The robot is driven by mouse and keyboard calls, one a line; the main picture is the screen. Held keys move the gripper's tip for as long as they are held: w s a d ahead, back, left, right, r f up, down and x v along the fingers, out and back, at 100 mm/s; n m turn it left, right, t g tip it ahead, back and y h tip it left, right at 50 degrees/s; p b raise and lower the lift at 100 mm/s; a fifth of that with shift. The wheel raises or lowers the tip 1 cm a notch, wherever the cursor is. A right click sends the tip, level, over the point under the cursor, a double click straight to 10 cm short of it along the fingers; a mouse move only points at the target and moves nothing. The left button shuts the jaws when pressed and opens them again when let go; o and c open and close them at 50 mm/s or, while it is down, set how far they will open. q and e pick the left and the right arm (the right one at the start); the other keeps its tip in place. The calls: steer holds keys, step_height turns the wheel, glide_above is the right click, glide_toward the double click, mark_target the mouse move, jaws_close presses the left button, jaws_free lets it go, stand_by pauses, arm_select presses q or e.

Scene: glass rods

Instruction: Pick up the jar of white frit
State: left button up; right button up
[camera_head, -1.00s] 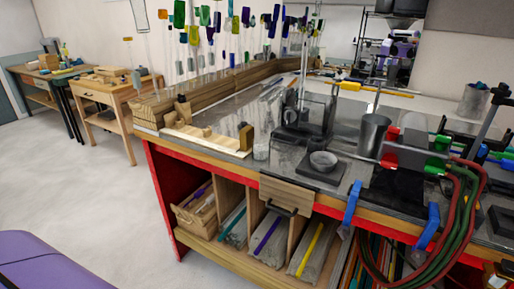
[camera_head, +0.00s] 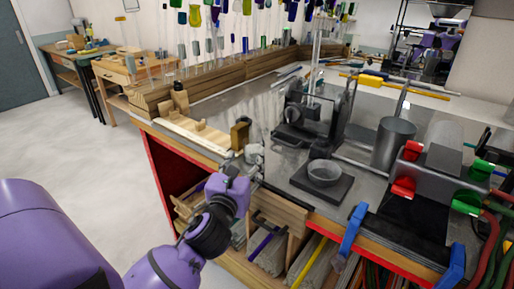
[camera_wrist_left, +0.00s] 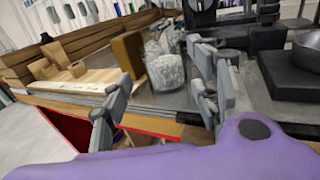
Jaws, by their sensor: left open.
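The jar of white frit (camera_wrist_left: 166,70) is clear glass with white grains in its lower part. In the left wrist view it stands upright near the bench edge, just beyond and between my open fingers. In the head view the jar (camera_head: 254,153) is small and partly hidden by the gripper. My left gripper (camera_wrist_left: 160,96) is open and empty, and its fingers look apart from the jar. In the head view the left gripper (camera_head: 246,169) is at the bench's front edge. My right gripper is not in view.
A wooden block (camera_head: 239,134) stands close to the left of the jar, at the end of a pale wooden board (camera_head: 197,134). A grey bowl (camera_head: 324,172) on a dark slab (camera_head: 310,187) lies to the right. A drawer front (camera_head: 281,211) is below the edge.

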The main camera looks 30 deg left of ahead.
mark_target(251, 152)
arm_select(q)
steer(key=shift+w+r, duration=0.2)
steer(key=shift+x, duration=0.75)
steer(key=x, duration=0.3)
steer(key=shift+w+f+p, duration=0.15)
steer(key=shift+w+p, duration=0.2)
steer(key=shift+w, duration=0.1)
steer(key=shift+w+a, duration=0.1)
steer(key=shift+w, duration=0.4)
steer(key=shift+f, duration=0.1)
steer(key=c, duration=1)
steer(key=shift+c, duration=0.9)
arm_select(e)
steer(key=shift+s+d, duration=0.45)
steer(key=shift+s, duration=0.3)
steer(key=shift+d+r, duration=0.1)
